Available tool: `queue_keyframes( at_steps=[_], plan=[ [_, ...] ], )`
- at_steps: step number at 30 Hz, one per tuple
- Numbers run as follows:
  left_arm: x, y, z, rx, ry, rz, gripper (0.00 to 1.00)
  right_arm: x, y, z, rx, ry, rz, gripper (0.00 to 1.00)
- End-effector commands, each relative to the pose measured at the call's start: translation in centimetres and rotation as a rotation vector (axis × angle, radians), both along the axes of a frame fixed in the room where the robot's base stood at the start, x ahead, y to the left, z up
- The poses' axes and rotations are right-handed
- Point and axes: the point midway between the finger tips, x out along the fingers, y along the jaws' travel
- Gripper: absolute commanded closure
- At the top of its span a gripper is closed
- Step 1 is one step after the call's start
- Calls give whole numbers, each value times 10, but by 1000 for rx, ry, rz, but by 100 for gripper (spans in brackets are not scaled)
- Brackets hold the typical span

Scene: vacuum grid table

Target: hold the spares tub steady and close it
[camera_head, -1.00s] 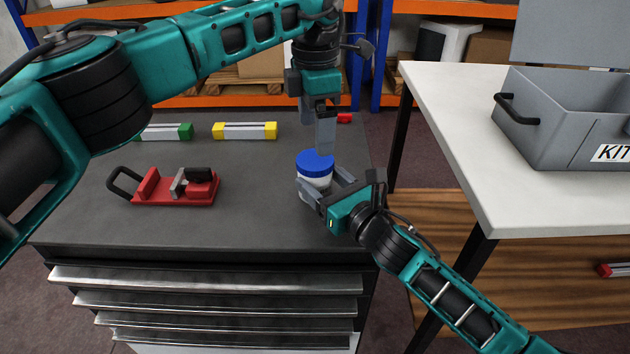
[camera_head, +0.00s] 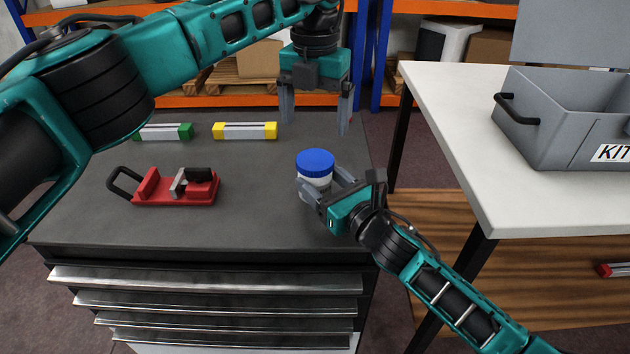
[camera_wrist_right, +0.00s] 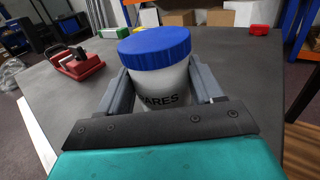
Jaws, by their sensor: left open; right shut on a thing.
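The spares tub (camera_head: 316,181) is a white round tub with a blue lid (camera_head: 315,161), upright on the dark cabinet top. In the right wrist view the tub (camera_wrist_right: 163,88) shows the letters "ARES" and its blue lid (camera_wrist_right: 155,46) sits on top, looking level. My right gripper (camera_head: 325,190) is shut on the tub's white body, a finger on each side, below the lid. My left gripper (camera_head: 315,125) is open and empty above and behind the tub, fingers pointing down and clear of the lid.
A red clamp-like tool (camera_head: 177,187) lies left on the cabinet top (camera_head: 240,215). Green (camera_head: 170,132) and yellow (camera_head: 245,131) blocks lie at its back. A white table (camera_head: 450,130) with a grey kit crate (camera_head: 560,125) stands to the right. The cabinet top between tool and tub is clear.

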Motion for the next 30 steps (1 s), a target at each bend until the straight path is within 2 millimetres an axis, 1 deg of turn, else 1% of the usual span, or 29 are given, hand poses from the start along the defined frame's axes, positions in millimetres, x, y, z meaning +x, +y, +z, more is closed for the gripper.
queue_keyframes(
  at_steps=[5, 12, 18, 22, 30],
  plan=[
    [0, 0, -12, 0, 2, -1, 6, 0, 0, 0, -1, 1, 0, 100],
    [0, 0, -49, 0, 3, -1, 6, 0, 0, 0, -1, 1, 0, 100],
    [0, 0, -73, 1, 2, -1, 6, 0, 0, 0, -1, 1, 0, 100],
    [0, 0, -79, 0, 0, -2, 6, 0, 0, 0, -1, 1, 0, 100],
    [0, 0, -80, 0, 0, -2, 6, 0, 0, 0, -1, 1, 0, 100]
  ],
)
